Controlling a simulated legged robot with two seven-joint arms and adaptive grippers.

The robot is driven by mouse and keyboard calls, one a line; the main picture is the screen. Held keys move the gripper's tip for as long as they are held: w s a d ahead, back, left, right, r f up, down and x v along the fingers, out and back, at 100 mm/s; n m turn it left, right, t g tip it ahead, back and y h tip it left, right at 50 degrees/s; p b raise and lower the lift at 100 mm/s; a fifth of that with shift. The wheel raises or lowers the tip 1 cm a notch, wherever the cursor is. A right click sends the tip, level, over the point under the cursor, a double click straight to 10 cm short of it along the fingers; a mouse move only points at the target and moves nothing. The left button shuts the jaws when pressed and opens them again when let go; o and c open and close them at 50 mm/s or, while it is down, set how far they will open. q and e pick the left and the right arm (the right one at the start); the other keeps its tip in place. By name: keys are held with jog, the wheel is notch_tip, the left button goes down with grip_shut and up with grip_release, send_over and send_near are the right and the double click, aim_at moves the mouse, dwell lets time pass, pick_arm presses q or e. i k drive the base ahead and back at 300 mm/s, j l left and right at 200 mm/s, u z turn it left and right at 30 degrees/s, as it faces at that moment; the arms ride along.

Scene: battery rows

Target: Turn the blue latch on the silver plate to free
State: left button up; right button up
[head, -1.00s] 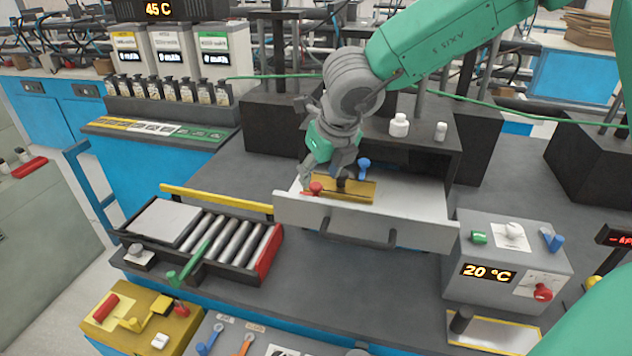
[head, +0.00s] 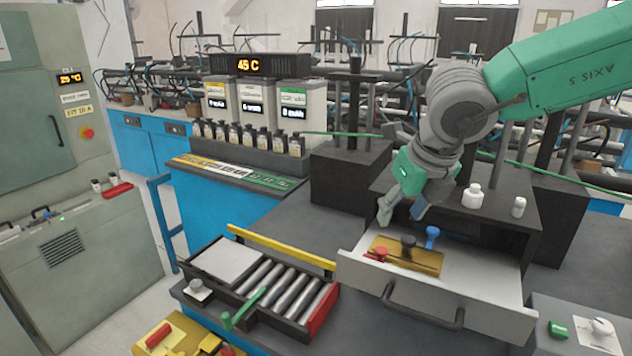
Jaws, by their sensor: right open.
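A blue latch or knob (head: 431,236) stands upright at the back edge of a plate (head: 427,261) in the open drawer. This plate looks gold, not silver; it also carries a red knob (head: 377,255) and a dark knob (head: 408,246). No silver plate with a blue latch can be made out in the head view now. My right gripper (head: 402,211) is open and empty, with its fingers pointing down above the back left of the gold plate, apart from the knobs. My left gripper is not in view.
The open drawer (head: 430,290) has a raised front wall and dark handle. A dark housing (head: 510,215) with two white bottles on top stands behind it. A roller tray (head: 235,262) with a yellow bar is at the left. A grey box (head: 570,310) is at lower right.

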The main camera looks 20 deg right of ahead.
aim_at(433, 231)
jog(key=k, duration=1)
